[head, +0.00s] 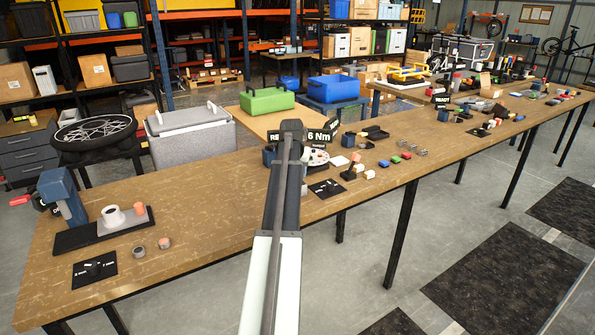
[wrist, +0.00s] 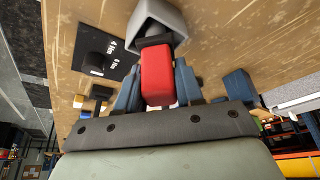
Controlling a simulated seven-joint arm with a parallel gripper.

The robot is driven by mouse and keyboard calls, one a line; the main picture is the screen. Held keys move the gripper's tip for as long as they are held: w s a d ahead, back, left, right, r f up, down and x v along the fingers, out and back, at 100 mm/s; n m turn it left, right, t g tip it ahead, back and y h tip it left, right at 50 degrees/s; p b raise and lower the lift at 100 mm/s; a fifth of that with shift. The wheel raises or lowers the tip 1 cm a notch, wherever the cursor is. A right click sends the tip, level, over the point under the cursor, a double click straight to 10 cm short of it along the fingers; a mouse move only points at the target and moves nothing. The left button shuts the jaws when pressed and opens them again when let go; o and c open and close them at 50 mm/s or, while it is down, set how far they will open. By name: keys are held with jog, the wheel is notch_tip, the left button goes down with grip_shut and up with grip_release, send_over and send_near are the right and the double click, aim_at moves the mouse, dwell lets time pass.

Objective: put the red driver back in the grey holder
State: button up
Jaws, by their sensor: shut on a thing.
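In the wrist view the red driver (wrist: 157,78) is between the two blue fingers of my gripper (wrist: 158,66), which are shut on its red handle. The driver's black collar (wrist: 154,42) is at the dark mouth of the grey holder (wrist: 172,14). The collar overlaps the opening; how deep the tip goes in is hidden. In the head view my arm covers the gripper, the driver and the holder.
A black card (wrist: 90,70) with a dark knob lies beside the holder on the brown bench (head: 190,215). A blue block (wrist: 238,82) is on the other side. A "6 Nm" sign (head: 322,136) and small coloured parts are near my arm's end.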

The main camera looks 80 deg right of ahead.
jog(key=shift+f, duration=0.1)
jog(key=o, duration=1.1)
jog(key=shift+o, duration=0.2)
jog(key=v, duration=1.2)
